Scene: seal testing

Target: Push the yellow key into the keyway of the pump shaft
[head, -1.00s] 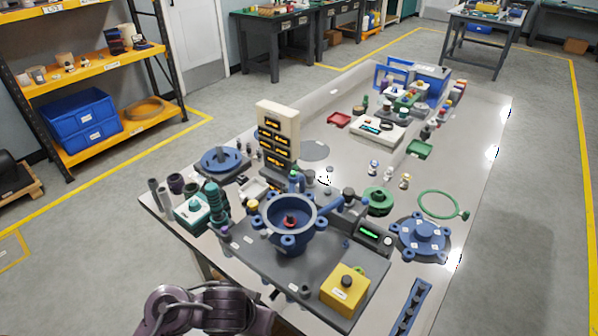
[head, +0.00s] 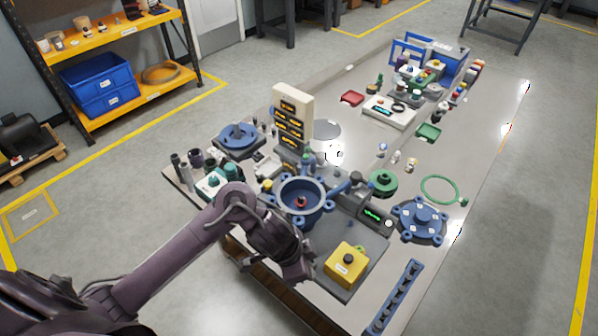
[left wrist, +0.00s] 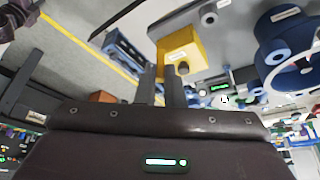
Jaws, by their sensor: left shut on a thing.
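My left gripper (head: 306,272) hangs over the near edge of the bench, in front of the blue pump housing and left of the yellow box. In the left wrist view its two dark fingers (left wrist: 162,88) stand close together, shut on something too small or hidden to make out. I cannot pick out the yellow key. The blue pump housing (head: 284,188) stands open on a grey plate, with a red and dark shaft end (head: 300,202) at its centre. The housing also shows in the left wrist view (left wrist: 268,40). The keyway is too small to see. My right gripper is out of view.
A yellow box (head: 346,264) with a dark knob stands on the plate's near right corner. A grey device with a green display (head: 376,218) and a blue flanged cover (head: 422,222) lie to the right. A slotted display stand (head: 292,118) rises behind the housing.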

